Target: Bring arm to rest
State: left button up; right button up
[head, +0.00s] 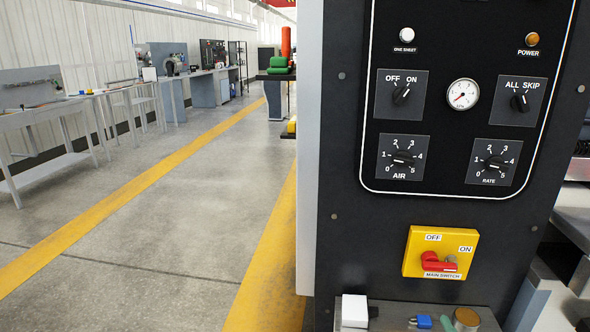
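Neither of my arms nor grippers shows in the head view. The dark control panel (345,150) of the printer slotter fills the right half. It carries a white ONE SHEET button (406,34), an orange POWER button (532,39), an OFF/ON knob (402,94), an ALL/SKIP knob (520,102), a round gauge (462,94), an AIR dial (402,158) and a RATE dial (494,163). Below is a yellow main switch box (421,243) with a red handle (440,263). The handle lies roughly level, its end toward the right.
A ledge below the panel holds a white block (355,311), a blue item (422,321) and a brown round lid (466,317). Workbenches (60,112) line the left wall. The grey floor (190,215) between the yellow lines is clear.

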jog(key=s+a+f+m+g+y, duration=0.3)
jog(key=s+a+f+m+g, duration=0.15)
jog(key=s+a+f, duration=0.45)
jog(key=s+a+f+m+g+y, duration=0.3)
jog(key=s+a+f+m, duration=0.35)
jog(key=s+a, duration=0.45)
pick_arm(q)
jog(key=s+a+r+p, duration=0.1)
jog(key=a+r+p, duration=0.2)
jog(key=r+p, duration=0.9)
jog(key=p, duration=0.4)
jog(key=shift+s+n+y, duration=0.3)
jog(key=shift+y, duration=0.1)
pick_arm(e)
notch_tip(320, 180, up, 12)
jog(key=d, duration=0.2)
jog(key=shift+d+f+t, duration=0.2)
jog(key=shift+d+t, duration=0.15)
pick_arm(q)
jog(key=shift+f, duration=0.15)
pick_arm(e)
jog(key=shift+w, duration=0.1)
jog(key=shift+c, duration=0.3)
